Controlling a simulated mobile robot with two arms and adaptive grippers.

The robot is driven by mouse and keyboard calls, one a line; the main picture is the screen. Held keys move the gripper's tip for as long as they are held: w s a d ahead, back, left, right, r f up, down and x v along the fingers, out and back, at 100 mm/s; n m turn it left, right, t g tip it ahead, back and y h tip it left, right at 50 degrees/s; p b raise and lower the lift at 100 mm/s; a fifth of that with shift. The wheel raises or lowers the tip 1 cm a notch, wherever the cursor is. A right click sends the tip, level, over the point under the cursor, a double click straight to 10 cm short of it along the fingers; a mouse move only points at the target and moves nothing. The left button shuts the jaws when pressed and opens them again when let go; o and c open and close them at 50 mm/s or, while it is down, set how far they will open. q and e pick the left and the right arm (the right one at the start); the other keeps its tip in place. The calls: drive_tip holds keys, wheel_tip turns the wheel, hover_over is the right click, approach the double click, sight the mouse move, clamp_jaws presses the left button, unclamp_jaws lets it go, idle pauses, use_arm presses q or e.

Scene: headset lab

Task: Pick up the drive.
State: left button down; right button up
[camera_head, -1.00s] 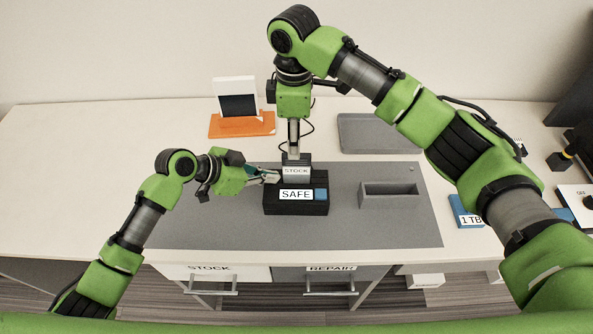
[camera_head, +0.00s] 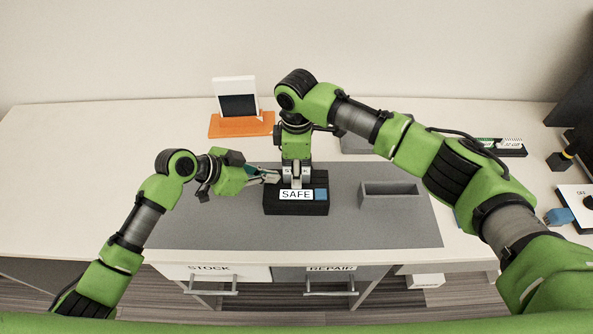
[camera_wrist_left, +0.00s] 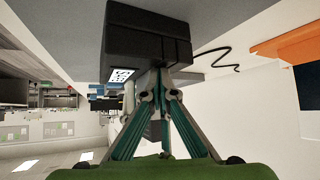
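The grey drive labelled STOCK (camera_head: 286,172) stands upright on the black dock (camera_head: 269,206) marked SAFE, which has a blue patch at its right front. My right gripper (camera_head: 296,182) is directly over the drive and covers the middle of its label; whether its fingers press on it cannot be told. My left gripper (camera_head: 278,177) is at the dock's upper left side. In the left wrist view its teal fingers (camera_wrist_left: 158,82) converge to shut tips at the black dock (camera_wrist_left: 135,38), with nothing clearly held between them.
A grey open tray (camera_head: 391,203) is right of the dock on the grey mat (camera_head: 210,228). An orange stand (camera_head: 240,127) with a white-framed panel is behind left. My right arm spans the table's right side. The table's left is clear.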

clamp_jaws()
drive_tip(key=shift+r, duration=0.1)
wheel_tip(320, 180, up, 10)
idle(0.6)
